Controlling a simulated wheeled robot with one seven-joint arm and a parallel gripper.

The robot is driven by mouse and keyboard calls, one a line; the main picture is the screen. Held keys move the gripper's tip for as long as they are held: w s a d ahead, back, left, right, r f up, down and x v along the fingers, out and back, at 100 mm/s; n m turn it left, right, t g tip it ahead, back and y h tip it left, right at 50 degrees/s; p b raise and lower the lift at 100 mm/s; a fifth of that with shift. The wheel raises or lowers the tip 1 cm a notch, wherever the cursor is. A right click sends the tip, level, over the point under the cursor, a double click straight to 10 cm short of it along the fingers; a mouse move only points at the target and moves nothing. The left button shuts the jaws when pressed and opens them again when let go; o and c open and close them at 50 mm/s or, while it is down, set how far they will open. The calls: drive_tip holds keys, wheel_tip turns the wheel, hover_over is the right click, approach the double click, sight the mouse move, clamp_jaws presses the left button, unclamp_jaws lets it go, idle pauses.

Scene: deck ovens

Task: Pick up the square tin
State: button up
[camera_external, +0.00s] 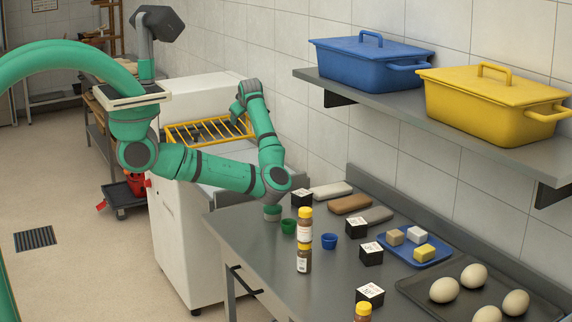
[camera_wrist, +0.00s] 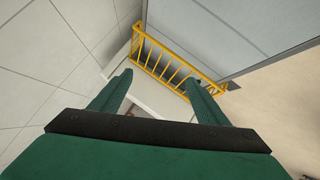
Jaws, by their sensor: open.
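Several small black square tins with white labelled tops stand on the grey steel table in the external view. One (camera_external: 301,198) is at the table's far end, one (camera_external: 357,228) near the blue cup, one (camera_external: 371,254) beside the blue tray, and one (camera_external: 369,296) nearest the camera. My gripper (camera_external: 238,112) is raised over the white unit at the back, well away from them. In the wrist view my gripper (camera_wrist: 158,84) is open, with nothing between its fingers, and faces a yellow rack (camera_wrist: 178,62). No tin shows there.
Spice bottles (camera_external: 304,258), a green cup (camera_external: 289,227) and a blue cup (camera_external: 329,241) crowd the table (camera_external: 275,275). A blue tray (camera_external: 400,257) holds blocks. Eggs sit on a dark tray (camera_external: 410,292). A shelf (camera_external: 455,130) with lidded pans overhangs the table's wall side.

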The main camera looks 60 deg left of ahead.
drive_tip(key=w+d+f+h, duration=0.3)
drive_tip(key=d+f, duration=0.1)
drive_tip(key=d, duration=0.3)
drive_tip(key=w+d+f+h, duration=0.2)
drive_tip(key=w+d+f, duration=0.15)
drive_tip(key=d, duration=0.35)
drive_tip(key=m+g+h, duration=0.1)
drive_tip(key=g+h, duration=0.2)
drive_tip(key=h, duration=0.2)
hover_over(302, 193)
drive_tip(key=w+a, duration=0.1)
drive_tip(key=a, duration=0.1)
wheel_tip(302, 193, down, 4)
drive_tip(key=shift+a+f, duration=0.1)
drive_tip(key=shift+f, duration=0.15)
drive_tip(key=f, duration=0.2)
drive_tip(key=d+f, duration=0.1)
drive_tip(key=f, duration=0.2)
drive_tip(key=shift+s, duration=0.1)
drive_tip(key=f, duration=0.4)
drive_tip(key=shift+s+d+f, duration=0.35)
drive_tip(key=shift+d+f, duration=0.05)
drive_tip(key=shift+f, duration=0.55)
drive_tip(key=c, duration=1.3)
